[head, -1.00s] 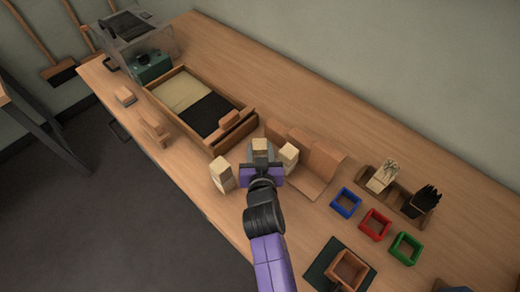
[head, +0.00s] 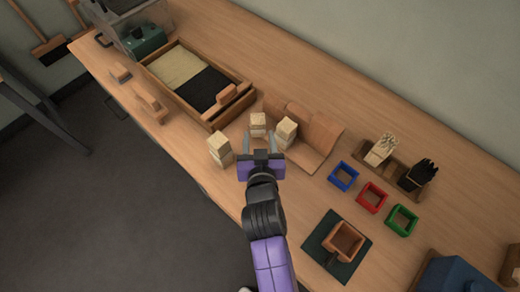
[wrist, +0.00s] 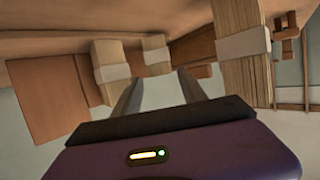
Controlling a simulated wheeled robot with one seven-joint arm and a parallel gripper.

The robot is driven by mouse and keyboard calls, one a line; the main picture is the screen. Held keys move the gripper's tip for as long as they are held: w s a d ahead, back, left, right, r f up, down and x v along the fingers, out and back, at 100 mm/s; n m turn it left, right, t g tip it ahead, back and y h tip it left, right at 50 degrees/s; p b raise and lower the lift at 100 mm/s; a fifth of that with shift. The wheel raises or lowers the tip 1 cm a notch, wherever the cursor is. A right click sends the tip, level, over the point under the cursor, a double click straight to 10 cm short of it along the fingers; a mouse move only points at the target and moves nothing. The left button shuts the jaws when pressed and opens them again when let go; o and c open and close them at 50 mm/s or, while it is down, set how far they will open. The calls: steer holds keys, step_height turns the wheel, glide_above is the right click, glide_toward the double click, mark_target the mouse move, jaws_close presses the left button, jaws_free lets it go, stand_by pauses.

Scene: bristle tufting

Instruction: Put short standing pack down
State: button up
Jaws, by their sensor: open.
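Three pale bristle packs with white bands stand upright on the bench. The middle pack (head: 258,121) looks the smallest and stands in front of my gripper (head: 260,141), which is open and empty, its fingers apart from the pack. The right pack (head: 286,131) stands by a brown angled board, and the left pack (head: 219,150) is nearer the bench's front edge. The wrist view looks inverted: the middle pack (wrist: 155,54) shows beyond the fingertips, with a large pack (wrist: 243,55) on one side and another (wrist: 110,62) on the other.
The brown angled board (head: 318,140) lies right of the packs. A wooden tray (head: 165,93) with pale and black halves is behind left. Blue (head: 343,176), red (head: 372,197) and green (head: 401,220) square frames stand at right.

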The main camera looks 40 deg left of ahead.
steer(key=v, duration=0.5)
steer(key=shift+s+d+r, duration=0.1)
steer(key=shift+s+d, duration=0.1)
steer(key=shift+a+r, duration=0.1)
step_height(320, 180, up, 5)
steer(key=t+y, duration=0.1)
steer(key=y, duration=0.1)
steer(key=s+d+r+m+t+h, duration=0.1)
steer(key=s+d+t, duration=0.15)
steer(key=d, duration=0.85)
steer(key=s+d+r+m+t+h, duration=0.2)
steer(key=s+d, duration=0.2)
steer(key=d, duration=0.6)
steer(key=s+d+m+g+h, duration=0.1)
steer(key=s+d+m+h, duration=0.4)
steer(key=s+d, duration=1)
steer(key=d+r+h, duration=0.1)
steer(key=d+h, duration=0.2)
steer(key=d, duration=0.1)
steer(key=shift+s, duration=0.15)
